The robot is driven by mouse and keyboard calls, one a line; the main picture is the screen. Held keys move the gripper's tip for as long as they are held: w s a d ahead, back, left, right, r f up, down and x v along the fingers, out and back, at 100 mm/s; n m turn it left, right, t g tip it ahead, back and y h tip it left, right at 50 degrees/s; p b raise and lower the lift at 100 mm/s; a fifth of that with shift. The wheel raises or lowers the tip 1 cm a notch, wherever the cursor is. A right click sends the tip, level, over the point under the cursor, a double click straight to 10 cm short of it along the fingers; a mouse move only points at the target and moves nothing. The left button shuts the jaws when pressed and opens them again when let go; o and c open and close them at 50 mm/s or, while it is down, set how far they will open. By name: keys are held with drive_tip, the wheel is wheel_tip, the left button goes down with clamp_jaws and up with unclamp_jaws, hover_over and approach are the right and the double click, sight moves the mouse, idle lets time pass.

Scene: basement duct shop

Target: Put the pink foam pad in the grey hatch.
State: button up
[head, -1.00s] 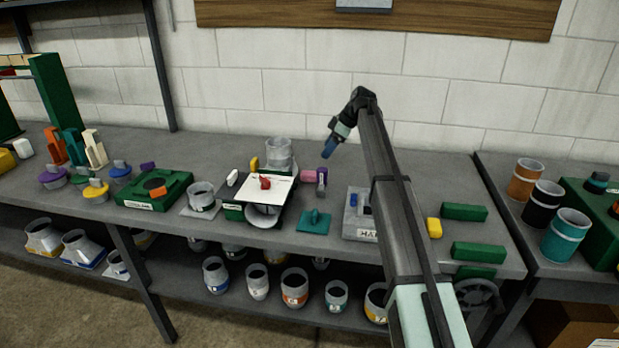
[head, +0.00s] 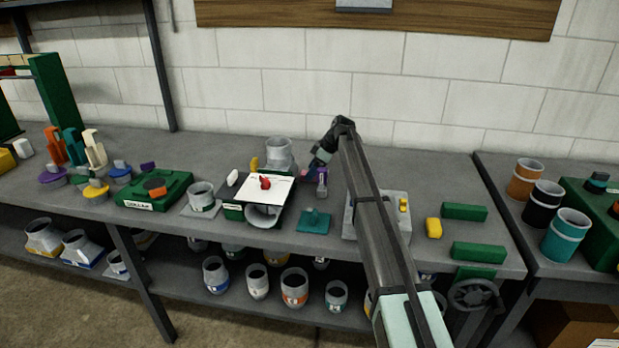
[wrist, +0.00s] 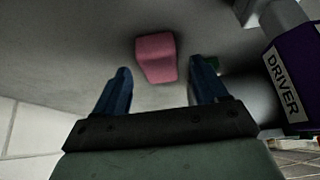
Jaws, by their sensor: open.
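The pink foam pad (wrist: 156,57) lies on the grey bench, ahead of the fingertips in the wrist view. My gripper (wrist: 161,66) is open and empty, its two blue fingers apart, with the pad showing in the gap just beyond them. In the head view my gripper (head: 313,166) is low over the back of the bench and hides most of the pad. A grey box (head: 399,225), which looks like the grey hatch, sits on the bench to the right. My arm crosses in front of it and hides its middle and label.
A purple holder (wrist: 288,75) marked DRIVER stands close to the right of the gripper. A white board with a red piece (head: 265,184) and a teal block (head: 314,221) are nearby. A yellow block (head: 433,228) and green blocks (head: 464,212) lie right of the grey box.

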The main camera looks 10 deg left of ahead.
drive_tip(key=shift+a+f, duration=0.2)
drive_tip(key=shift+f, duration=0.25)
drive_tip(key=c, duration=1.2)
